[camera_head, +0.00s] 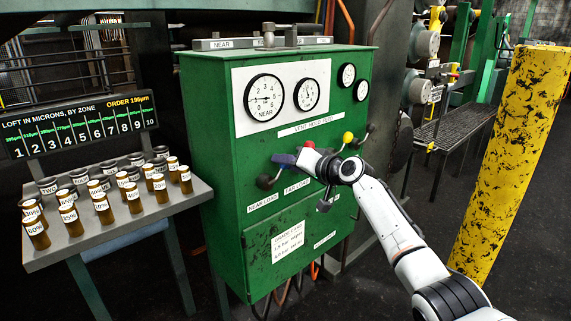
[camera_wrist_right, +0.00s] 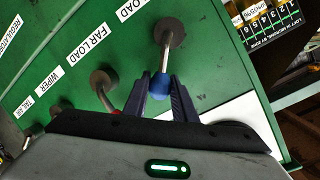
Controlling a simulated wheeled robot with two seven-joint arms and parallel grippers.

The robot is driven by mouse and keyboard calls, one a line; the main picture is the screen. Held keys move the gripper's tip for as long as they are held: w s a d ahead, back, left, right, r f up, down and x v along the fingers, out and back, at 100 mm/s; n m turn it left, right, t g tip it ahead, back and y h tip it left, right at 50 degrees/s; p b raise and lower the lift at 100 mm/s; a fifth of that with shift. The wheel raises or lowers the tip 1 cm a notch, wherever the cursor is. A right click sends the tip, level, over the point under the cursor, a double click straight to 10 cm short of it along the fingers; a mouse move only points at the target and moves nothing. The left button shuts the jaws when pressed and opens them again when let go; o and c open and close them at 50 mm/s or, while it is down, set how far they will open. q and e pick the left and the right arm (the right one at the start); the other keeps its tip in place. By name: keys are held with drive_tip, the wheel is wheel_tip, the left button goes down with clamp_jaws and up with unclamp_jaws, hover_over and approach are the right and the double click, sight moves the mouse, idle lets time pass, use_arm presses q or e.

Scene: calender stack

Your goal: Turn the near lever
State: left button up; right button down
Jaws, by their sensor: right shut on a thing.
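The near lever has a blue knob (camera_wrist_right: 160,85) on a metal rod that comes out of a dark round boss (camera_wrist_right: 170,32) on the green panel. In the head view its boss (camera_head: 265,181) sits above the NEAR LOAD label, with the blue end at my fingertips. My right gripper (camera_wrist_right: 161,92) is shut on the blue knob, one finger on each side. In the head view my right gripper (camera_head: 290,160) reaches in from the right and partly hides the levers. My left gripper is not in view.
The far lever's red knob (camera_head: 309,144) is close beside my right gripper. A yellow knob (camera_head: 348,137) and dark levers are further right. The green cabinet (camera_head: 225,180) carries gauges. A tray of labelled jars (camera_head: 60,258) stands left. A yellow post (camera_head: 510,150) stands right.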

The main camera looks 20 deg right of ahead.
drive_tip(key=shift+f, duration=0.1)
drive_tip(key=c, duration=1.5)
unclamp_jaws()
drive_tip(key=shift+o, duration=0.2)
drive_tip(key=p+v, duration=0.1)
drive_tip(key=v, duration=0.9)
drive_tip(key=shift+s, duration=0.15)
